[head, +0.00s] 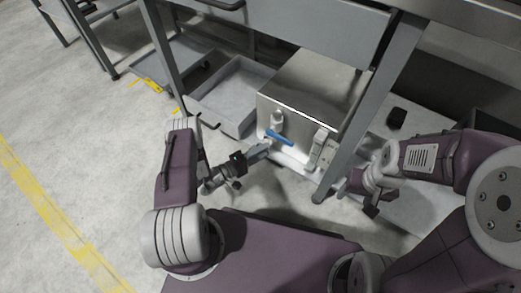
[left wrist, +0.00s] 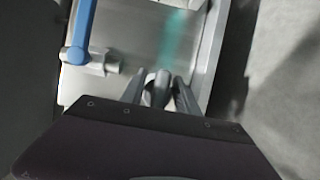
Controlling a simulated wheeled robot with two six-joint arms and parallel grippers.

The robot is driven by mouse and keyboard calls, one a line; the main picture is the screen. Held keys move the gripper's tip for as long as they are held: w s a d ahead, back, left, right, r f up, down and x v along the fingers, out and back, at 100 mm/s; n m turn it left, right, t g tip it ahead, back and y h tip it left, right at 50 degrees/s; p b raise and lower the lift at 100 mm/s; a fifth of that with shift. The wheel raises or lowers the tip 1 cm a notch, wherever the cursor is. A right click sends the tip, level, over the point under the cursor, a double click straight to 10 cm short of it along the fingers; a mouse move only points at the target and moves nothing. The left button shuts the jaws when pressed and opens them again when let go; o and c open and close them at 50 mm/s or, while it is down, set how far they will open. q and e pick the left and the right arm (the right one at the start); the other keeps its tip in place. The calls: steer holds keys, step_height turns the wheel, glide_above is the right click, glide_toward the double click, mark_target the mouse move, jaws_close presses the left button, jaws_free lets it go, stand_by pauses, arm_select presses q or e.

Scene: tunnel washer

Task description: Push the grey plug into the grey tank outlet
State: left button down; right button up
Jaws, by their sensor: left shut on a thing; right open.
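The tank is a metal box (head: 312,88) under the table frame. On its front is a pale grey fitting (head: 277,121) with a blue lever (head: 281,138); the lever (left wrist: 83,22) and fitting (left wrist: 88,60) also show at upper left in the left wrist view. I cannot tell for certain which opening is the outlet. My left gripper (head: 264,149) is low in front of the tank, shut on the grey plug (left wrist: 160,88), whose rounded end shows between the fingers. The plug appears apart from the fitting, to its right in the left wrist view. My right gripper (head: 343,186) is open and empty, right of the table leg.
A grey table leg (head: 362,122) stands between my two grippers. Pale boxes (head: 322,150) sit at the tank's front right. An open grey tray (head: 225,100) lies left of the tank. The floor (head: 85,150) at left is clear, with a yellow line.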

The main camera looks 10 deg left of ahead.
arm_select(q)
steer(key=shift+w, duration=0.15)
steer(key=shift+r+p, duration=0.1)
steer(key=shift+p, duration=0.2)
steer(key=shift+w+d, duration=0.35)
steer(key=shift+w, duration=0.55)
steer(key=shift+w+d+b, duration=0.1)
steer(key=shift+w+b, duration=0.1)
steer(key=shift+b, duration=0.1)
